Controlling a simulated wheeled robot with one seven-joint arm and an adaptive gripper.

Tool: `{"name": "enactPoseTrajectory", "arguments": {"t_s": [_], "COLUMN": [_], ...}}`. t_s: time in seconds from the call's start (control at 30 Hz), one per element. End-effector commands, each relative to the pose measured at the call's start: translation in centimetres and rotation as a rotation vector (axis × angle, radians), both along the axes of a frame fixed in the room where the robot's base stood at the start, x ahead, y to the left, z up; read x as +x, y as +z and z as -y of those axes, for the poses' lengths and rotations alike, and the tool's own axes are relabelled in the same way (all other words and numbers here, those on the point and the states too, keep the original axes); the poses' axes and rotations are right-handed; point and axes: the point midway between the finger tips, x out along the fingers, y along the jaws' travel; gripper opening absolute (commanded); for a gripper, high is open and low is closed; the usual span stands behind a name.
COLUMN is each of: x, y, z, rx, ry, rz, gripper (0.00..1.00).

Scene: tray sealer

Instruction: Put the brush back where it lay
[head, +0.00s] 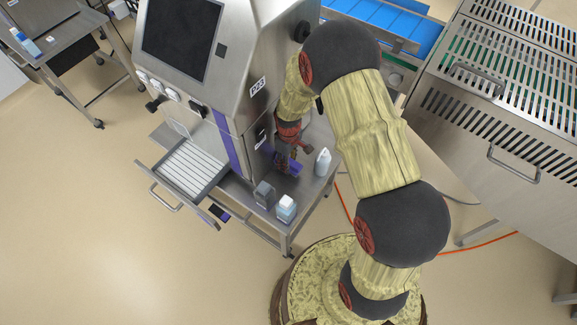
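My gripper (289,150) points down over the steel side table, close beside the tray sealer's body. A small purple and dark item (287,165) shows right at its fingertips and may be the brush. It is too small, and too covered by the fingers, to tell whether it is held or lies on the table. I cannot tell if the fingers are open or shut. The steel side table (318,190) runs along the sealer's right side.
A white bottle (322,163), a grey container (264,194) and a white-and-blue container (286,208) stand near the gripper. The tray sealer (215,60) rises on the left, its drawer (180,169) pulled out. A slotted steel machine (500,110) stands right. The floor at lower left is clear.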

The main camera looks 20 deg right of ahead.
Motion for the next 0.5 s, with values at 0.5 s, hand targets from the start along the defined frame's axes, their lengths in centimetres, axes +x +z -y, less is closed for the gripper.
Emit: {"name": "enactPoseTrajectory", "arguments": {"t_s": [0.5], "x": [0.0], "y": [-3.2], "z": [0.0], "rx": [0.000], "ry": [0.000], "rz": [0.000], "gripper": [0.10]}}
